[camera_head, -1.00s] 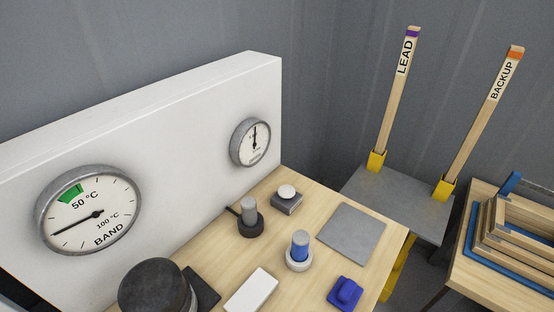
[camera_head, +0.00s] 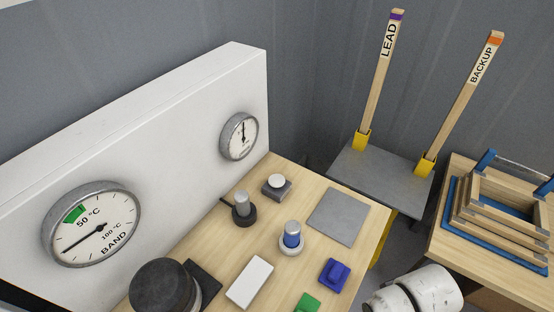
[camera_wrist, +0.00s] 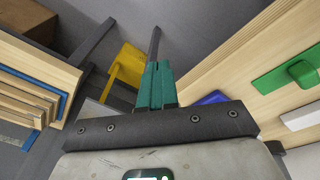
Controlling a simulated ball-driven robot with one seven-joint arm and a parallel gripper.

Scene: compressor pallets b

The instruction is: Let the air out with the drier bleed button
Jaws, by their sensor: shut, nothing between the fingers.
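No drier label is readable on any button. On the wooden bench, a round white button on a grey block (camera_head: 277,187) stands near the small gauge (camera_head: 239,136), whose needle points about straight up. In front of it are a grey knob on a dark round base (camera_head: 243,209) and a blue, silver-topped cylinder on a white ring (camera_head: 291,238). I cannot tell which of these is the bleed button. My gripper (camera_wrist: 157,68) shows in the wrist view with teal fingers shut together and empty, over the floor beside the bench edge.
A BAND gauge (camera_head: 92,225) is on the white panel (camera_head: 180,130). A white block (camera_head: 250,281), blue piece (camera_head: 334,274), green piece (camera_head: 307,303) and dark drum (camera_head: 162,286) occupy the bench (camera_head: 215,265). LEAD (camera_head: 383,75) and BACKUP (camera_head: 462,100) levers stand behind; stacked frames (camera_head: 505,215) sit right.

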